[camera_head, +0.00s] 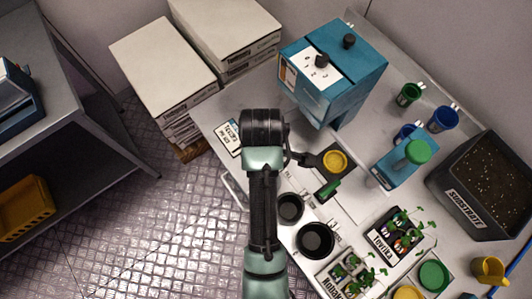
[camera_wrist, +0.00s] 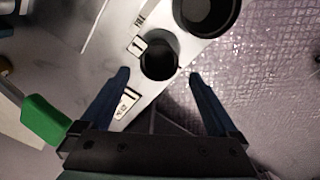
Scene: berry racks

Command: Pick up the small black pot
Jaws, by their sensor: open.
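The small black pot (camera_head: 290,208) stands upright on the pale bench in the head view, just right of my arm. In the wrist view the small black pot (camera_wrist: 158,60) lies ahead of my gripper (camera_wrist: 158,75), in line with the gap between the two blue fingers. The fingers are apart and nothing is held. I cannot tell the height of the fingertips above the pot. In the head view my arm hides part of the bench, and the fingertips are not clear.
A larger black pot (camera_head: 315,240) stands close beside the small one; it also shows in the wrist view (camera_wrist: 207,12). A green-handled item (camera_head: 328,190) lies nearby. Seedling trays (camera_head: 398,236), a substrate bin (camera_head: 470,208) and a blue machine (camera_head: 335,68) occupy the bench.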

